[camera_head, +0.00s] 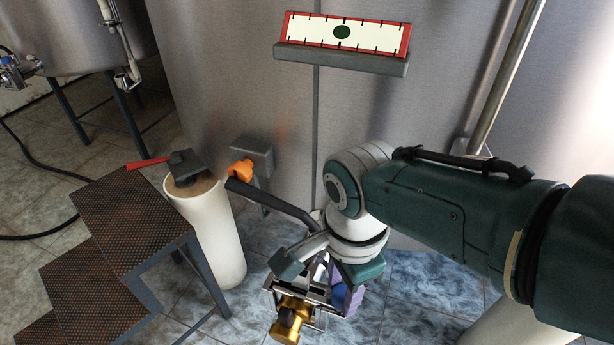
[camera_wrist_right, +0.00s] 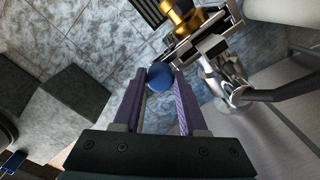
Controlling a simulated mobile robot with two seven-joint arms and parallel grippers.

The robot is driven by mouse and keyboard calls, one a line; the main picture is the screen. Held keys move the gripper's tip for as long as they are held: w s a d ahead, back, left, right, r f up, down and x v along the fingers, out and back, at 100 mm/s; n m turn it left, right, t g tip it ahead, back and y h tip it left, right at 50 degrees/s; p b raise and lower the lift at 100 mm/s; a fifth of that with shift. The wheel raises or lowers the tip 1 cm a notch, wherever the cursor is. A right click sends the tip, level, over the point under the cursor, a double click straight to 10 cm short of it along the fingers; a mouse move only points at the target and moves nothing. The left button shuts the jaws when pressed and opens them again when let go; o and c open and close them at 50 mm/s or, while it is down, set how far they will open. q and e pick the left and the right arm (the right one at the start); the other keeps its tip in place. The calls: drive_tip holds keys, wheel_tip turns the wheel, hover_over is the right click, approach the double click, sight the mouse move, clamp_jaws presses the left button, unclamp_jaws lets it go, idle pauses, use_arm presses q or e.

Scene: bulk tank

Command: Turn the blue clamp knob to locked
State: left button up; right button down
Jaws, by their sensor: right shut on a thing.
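The blue clamp knob (camera_wrist_right: 159,77) is a round ball shape at the centre of the right wrist view. My right gripper (camera_wrist_right: 160,88) has its purple fingers on both sides of the knob and is shut on it. In the head view my right gripper (camera_head: 338,290) reaches down to the metal fitting, and its own wrist and fingers mostly hide the knob there. The knob's turn angle cannot be read. My left gripper is not in view.
A brass cylinder (camera_head: 290,318) sits on the metal fitting. A dark pipe (camera_head: 275,203) and an orange handle (camera_head: 241,171) are left of my wrist. Steps (camera_head: 130,215) and a white post (camera_head: 215,235) stand further left. The steel tank (camera_head: 235,70) rises behind.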

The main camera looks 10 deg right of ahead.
sight(343, 293)
drive_tip(key=shift+r, duration=0.1)
drive_tip(key=shift+c, duration=2.3)
unclamp_jaws()
wheel_tip(343, 293, up, 9)
drive_tip(key=p, duration=0.7)
drive_tip(key=shift+r, duration=0.4)
drive_tip(key=shift+p, duration=0.3)
